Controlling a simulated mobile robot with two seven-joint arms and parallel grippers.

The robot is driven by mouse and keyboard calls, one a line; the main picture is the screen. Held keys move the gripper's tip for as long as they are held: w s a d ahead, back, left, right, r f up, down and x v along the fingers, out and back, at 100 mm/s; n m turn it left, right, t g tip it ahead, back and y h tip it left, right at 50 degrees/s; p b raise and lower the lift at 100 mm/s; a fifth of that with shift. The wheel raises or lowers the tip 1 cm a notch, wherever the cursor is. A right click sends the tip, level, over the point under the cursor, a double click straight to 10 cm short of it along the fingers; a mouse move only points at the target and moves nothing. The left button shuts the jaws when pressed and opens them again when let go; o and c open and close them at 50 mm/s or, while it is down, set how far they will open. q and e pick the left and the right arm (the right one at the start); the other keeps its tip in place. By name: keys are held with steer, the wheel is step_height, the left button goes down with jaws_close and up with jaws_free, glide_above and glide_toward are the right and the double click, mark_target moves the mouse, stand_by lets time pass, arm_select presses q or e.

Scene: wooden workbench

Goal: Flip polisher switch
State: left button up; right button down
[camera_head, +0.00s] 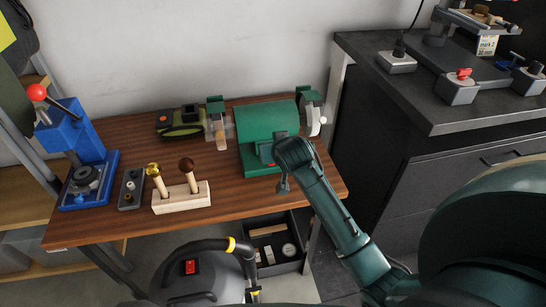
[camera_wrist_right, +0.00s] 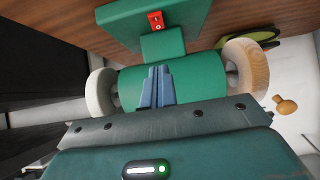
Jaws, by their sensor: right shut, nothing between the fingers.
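The green polisher (camera_head: 262,122) stands at the right end of the wooden workbench. In the right wrist view its rounded body (camera_wrist_right: 195,84) fills the middle, with a pale wheel (camera_wrist_right: 102,91) at left and a tan wheel (camera_wrist_right: 246,66) at right. Its red rocker switch (camera_wrist_right: 156,21) sits on the green base at the top of that view. Which side of it is pressed I cannot tell. My right gripper (camera_wrist_right: 157,70) is shut and empty, its fingertips over the body and apart from the switch. My left gripper is not in view.
On the bench (camera_head: 232,196) stand a blue press (camera_head: 78,150), a wooden block (camera_head: 181,197) with two handled tools, a small grey box (camera_head: 131,188) and a green-black tool (camera_head: 181,121). A vacuum (camera_head: 205,270) stands in front. A dark counter (camera_head: 400,90) is at right.

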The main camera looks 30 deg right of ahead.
steer(key=x, duration=0.3)
steer(key=shift+w+f, duration=0.25)
steer(key=shift+w, duration=0.05)
steer(key=f, duration=0.1)
steer(key=f+b, duration=0.1)
steer(key=shift+w+d+f, duration=0.1)
steer(key=shift+w+f, duration=0.25)
steer(key=shift+f, duration=0.7)
steer(key=shift+w+p, duration=0.1)
steer(key=shift+p, duration=0.2)
steer(key=shift+d+f, duration=0.1)
steer(key=shift+f, duration=0.1)
